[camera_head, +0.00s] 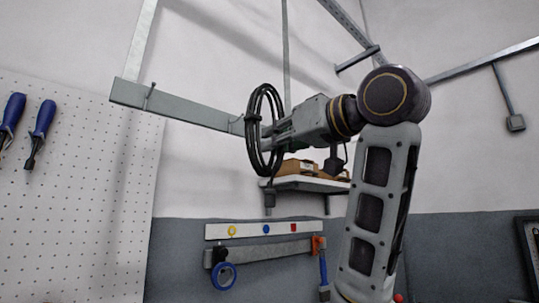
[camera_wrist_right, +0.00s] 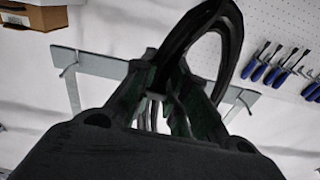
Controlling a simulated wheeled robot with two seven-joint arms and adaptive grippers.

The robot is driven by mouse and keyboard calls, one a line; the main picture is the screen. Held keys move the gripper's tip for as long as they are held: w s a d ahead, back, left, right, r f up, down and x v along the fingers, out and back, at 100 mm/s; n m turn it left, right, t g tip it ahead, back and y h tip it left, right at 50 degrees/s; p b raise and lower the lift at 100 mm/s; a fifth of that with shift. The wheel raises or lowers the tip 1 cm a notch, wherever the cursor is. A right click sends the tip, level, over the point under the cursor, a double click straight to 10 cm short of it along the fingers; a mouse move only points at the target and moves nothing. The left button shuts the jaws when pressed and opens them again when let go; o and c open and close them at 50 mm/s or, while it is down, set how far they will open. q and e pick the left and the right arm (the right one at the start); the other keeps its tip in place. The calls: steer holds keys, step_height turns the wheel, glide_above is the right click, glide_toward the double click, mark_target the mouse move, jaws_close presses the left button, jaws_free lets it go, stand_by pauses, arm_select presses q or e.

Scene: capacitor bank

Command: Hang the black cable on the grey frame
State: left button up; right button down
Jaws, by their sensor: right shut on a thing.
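The black cable (camera_head: 254,133) is a coiled loop held upright by my right gripper (camera_head: 275,135), which is shut on it. A plug end (camera_head: 269,196) hangs below the coil. The grey frame (camera_head: 178,107) is a metal bar with small upright hooks, held by a post at its left end. In the head view the coil overlaps the bar's right end near a hook; I cannot tell whether it touches. In the right wrist view the cable (camera_wrist_right: 237,40) arches above the gripper fingers (camera_wrist_right: 165,95), with the frame (camera_wrist_right: 110,66) behind. My left gripper is not in view.
A wall shelf (camera_head: 300,184) with cardboard boxes is behind and below the gripper. A pegboard (camera_head: 85,200) with blue-handled screwdrivers (camera_head: 38,130) is at left. A tool rail (camera_head: 265,252) with blue tape is lower on the wall. Metal struts (camera_head: 485,62) cross the upper right.

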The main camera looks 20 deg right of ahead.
steer(key=shift+s+r, duration=0.15)
steer(key=shift+s, duration=0.05)
steer(key=shift+w+a, duration=0.1)
steer(key=shift+w, duration=0.15)
stand_by(0.4)
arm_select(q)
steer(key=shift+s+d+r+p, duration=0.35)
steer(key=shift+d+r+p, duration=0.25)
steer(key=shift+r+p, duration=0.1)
arm_select(e)
steer(key=f+x, duration=0.2)
steer(key=x, duration=0.8)
steer(key=shift+w+a, duration=0.2)
steer(key=shift+w, duration=0.2)
stand_by(1.2)
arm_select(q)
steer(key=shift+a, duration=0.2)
arm_select(e)
steer(key=shift+f, duration=0.15)
